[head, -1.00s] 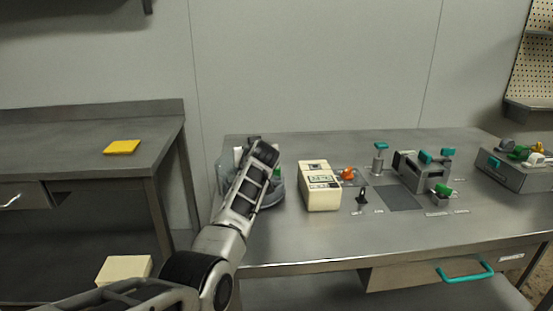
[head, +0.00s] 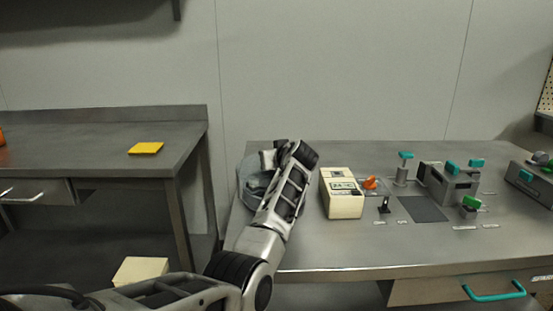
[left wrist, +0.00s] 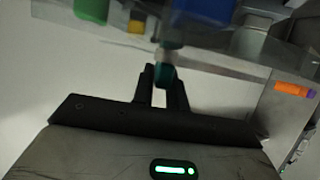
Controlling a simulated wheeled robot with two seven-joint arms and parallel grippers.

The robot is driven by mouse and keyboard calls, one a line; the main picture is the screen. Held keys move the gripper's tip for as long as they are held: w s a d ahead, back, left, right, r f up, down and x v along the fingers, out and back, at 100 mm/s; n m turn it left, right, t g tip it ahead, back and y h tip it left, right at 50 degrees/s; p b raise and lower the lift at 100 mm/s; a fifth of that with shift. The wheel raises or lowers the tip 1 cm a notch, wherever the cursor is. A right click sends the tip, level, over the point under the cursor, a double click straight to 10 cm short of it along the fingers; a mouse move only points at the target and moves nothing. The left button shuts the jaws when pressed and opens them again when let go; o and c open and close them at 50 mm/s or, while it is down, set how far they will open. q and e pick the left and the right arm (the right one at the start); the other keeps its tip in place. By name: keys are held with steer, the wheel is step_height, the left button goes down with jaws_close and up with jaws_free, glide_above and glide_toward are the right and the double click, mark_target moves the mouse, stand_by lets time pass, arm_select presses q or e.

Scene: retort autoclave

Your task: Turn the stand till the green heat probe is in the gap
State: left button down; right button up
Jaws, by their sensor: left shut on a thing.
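The round grey stand (head: 246,180) is on the left end of the steel table, partly hidden behind my left arm. My left gripper (left wrist: 165,82) is shut on a small teal knob-like part (left wrist: 165,74) of the stand. In the head view, my gripper's body covers the right of the stand and its fingertips are hidden. The left wrist view shows a green block (left wrist: 92,9), a yellow one (left wrist: 137,20) and a blue one (left wrist: 207,9) along the stand. I cannot tell whether the green one is the heat probe or where the gap is. My right gripper is not in view.
A cream instrument box (head: 343,203) stands just right of my left arm. Beyond it are an orange knob (head: 370,183), a teal-topped post (head: 405,157) and a grey clamp device (head: 450,180). The table's front strip is clear. A side bench (head: 100,160) holds a yellow pad (head: 146,148).

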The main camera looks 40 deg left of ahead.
arm_select(q)
steer(key=shift+f, duration=0.2)
steer(key=c, duration=1.5)
jaws_free()
steer(key=shift+o, duration=0.5)
steer(key=shift+r, duration=0.1)
steer(key=v, duration=1.6)
steer(key=shift+r, duration=0.1)
